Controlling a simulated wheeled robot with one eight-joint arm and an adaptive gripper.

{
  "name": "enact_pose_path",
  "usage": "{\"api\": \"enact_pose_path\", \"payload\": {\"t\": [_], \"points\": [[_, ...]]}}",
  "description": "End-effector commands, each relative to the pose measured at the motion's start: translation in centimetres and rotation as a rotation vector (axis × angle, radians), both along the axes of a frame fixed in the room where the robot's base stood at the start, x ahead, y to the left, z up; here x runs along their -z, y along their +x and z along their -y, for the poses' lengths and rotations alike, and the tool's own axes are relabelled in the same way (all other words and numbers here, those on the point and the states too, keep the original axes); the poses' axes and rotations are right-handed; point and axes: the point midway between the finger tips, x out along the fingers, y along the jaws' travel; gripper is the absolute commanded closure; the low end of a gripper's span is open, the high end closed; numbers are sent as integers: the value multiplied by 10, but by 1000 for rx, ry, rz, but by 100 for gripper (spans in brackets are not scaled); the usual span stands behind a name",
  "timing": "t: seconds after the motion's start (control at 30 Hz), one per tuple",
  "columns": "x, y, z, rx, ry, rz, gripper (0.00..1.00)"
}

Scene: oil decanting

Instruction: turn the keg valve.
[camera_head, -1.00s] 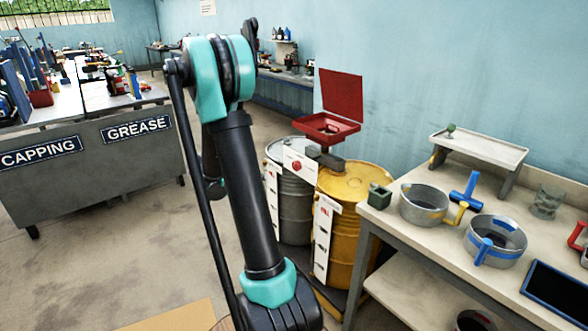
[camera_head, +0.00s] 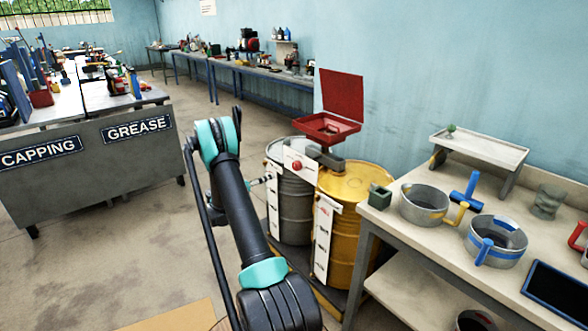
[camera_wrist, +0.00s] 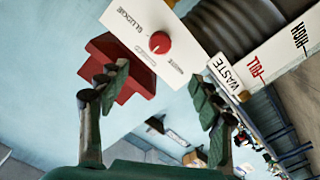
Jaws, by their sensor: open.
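A round red knob (camera_wrist: 160,42) sits on a white panel (camera_wrist: 185,60) marked "SLUDGE" in the wrist view, where the picture is rotated. In the head view the knob (camera_head: 297,166) is on the same panel, below a red funnel with a raised lid (camera_head: 330,125), in front of the two drums. It looks like the valve handle. My gripper (camera_wrist: 158,88) is open and empty, with the knob showing beyond and roughly between its green-padded fingertips, not touched. In the head view my gripper (camera_head: 265,179) is small, left of the panel, before the grey drum.
A grey drum (camera_head: 296,210) and a yellow drum (camera_head: 343,230) stand side by side with white level strips. A workbench (camera_head: 395,235) with pots (camera_head: 424,204) is close on the right. Open floor (camera_head: 100,250) lies left, before the grease and capping bench (camera_head: 90,165).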

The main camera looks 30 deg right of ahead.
Motion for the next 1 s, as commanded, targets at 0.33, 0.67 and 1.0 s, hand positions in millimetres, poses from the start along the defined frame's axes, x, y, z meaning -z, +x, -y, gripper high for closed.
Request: {"api": "enact_pose_path", "payload": {"t": [0.33, 0.67, 1.0], "points": [[0, 4, 65, 4, 2, -1, 35], [0, 9, 128, 4, 2, -1, 35], [0, 12, 163, 0, 2, -1, 35]]}}
